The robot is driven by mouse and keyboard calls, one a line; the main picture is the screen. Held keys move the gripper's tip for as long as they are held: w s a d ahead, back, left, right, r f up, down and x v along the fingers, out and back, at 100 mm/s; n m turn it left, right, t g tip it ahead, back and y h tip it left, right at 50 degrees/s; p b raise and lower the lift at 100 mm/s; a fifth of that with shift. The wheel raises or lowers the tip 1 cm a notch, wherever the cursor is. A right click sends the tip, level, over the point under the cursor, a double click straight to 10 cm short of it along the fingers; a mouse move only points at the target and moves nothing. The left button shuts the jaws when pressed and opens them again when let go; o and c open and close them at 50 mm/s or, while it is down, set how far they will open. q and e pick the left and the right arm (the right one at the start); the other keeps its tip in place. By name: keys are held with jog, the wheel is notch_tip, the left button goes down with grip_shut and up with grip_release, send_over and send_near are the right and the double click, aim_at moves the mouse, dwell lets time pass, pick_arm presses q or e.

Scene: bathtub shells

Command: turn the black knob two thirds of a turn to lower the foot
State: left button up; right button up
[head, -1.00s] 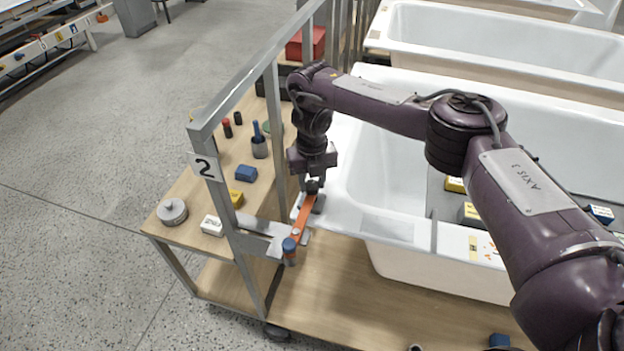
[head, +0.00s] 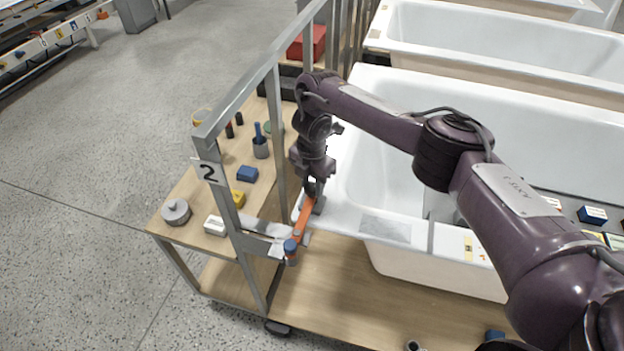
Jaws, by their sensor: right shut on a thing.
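My right gripper (head: 311,188) points down at the corner of the white bathtub (head: 350,228), at its far-left end beside the frame post. It is shut on the black knob, which sits at the upper end of an orange clamp arm (head: 304,213). The knob is mostly hidden by the fingers. A grey block (head: 319,205) shows just right of the arm's upper end, at the tub rim; I cannot tell whether the foot touches the rim. A blue-topped cylinder (head: 290,248) stands at the arm's lower end. My left gripper is not in view.
A wooden side table (head: 180,238) holds a grey round weight (head: 175,212), blue, yellow and white blocks and a cup (head: 261,148). More tubs stand behind. Floor is free at left.

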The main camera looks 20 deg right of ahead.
jog(key=m+p, duration=0.1)
jog(key=m, duration=0.3)
jog(key=shift+w+d+r+p, duration=0.1)
jog(key=shift+w+r+p, duration=0.05)
jog(key=shift+r+p, duration=0.2)
jog(key=m+p, duration=0.2)
jog(key=m, duration=0.2)
jog(key=shift+p, duration=0.35)
jog(key=m+p, duration=0.2)
jog(key=m, duration=0.2)
jog(key=shift+m+p, duration=0.3)
jog(key=shift+m, duration=0.1)
jog(key=shift+f+m+p, duration=0.15)
jog(key=shift+m+p, duration=0.65)
jog(key=shift+m, duration=0.8)
jog(key=o, duration=0.7)
jog(key=shift+c, duration=0.2)
jog(key=o, duration=0.3)
jog(key=shift+f, duration=0.15)
